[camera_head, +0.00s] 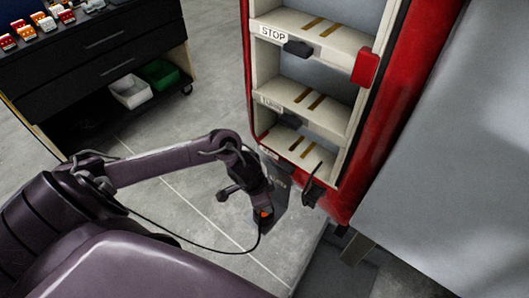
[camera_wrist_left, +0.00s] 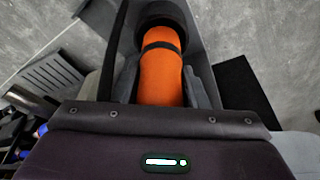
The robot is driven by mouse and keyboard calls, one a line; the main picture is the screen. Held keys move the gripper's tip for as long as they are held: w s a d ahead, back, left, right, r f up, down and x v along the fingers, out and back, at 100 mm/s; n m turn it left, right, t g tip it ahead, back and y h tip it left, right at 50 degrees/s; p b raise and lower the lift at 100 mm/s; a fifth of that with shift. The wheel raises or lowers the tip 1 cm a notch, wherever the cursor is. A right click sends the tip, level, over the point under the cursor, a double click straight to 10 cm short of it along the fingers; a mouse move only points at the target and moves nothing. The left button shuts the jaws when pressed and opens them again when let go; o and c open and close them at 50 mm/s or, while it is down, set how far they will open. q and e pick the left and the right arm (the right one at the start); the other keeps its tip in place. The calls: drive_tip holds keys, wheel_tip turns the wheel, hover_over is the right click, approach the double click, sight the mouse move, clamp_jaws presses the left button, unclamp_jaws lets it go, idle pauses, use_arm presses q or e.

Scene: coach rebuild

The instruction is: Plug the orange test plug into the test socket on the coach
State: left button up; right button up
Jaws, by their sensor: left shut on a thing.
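My left gripper (camera_head: 263,211) is low beside the coach's lower corner, shut on the orange test plug (camera_head: 264,214). In the left wrist view the orange plug (camera_wrist_left: 161,75) lies between the two grey fingers (camera_wrist_left: 161,88), with a black band around it. Its far end meets a dark round part (camera_wrist_left: 168,13); I cannot tell whether this is the plug's own collar or the test socket. A dark grey plate (camera_head: 279,200) with a small label stands just behind the gripper. The socket itself is not clearly visible in the head view.
The red coach (camera_head: 385,130) has open steps marked STOP on the right. A black cable (camera_head: 205,244) hangs from the plug and loops left above the floor. A dark workbench (camera_head: 95,60) with bins below stands at upper left. Open concrete floor lies between.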

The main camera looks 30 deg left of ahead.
use_arm(q)
drive_tip(key=shift+f+b, duration=0.7)
drive_tip(key=shift+f, duration=0.55)
idle(0.4)
idle(0.4)
drive_tip(key=shift+r+p, duration=0.2)
drive_tip(key=shift+p, duration=0.35)
drive_tip(key=shift+f, duration=0.1)
drive_tip(key=shift+p, duration=0.4)
drive_tip(key=shift+p, duration=0.35)
idle(0.5)
drive_tip(key=shift+f+b, duration=0.4)
drive_tip(key=shift+f, duration=0.2)
idle(0.4)
drive_tip(key=o, duration=0.9)
drive_tip(key=shift+c, duration=0.2)
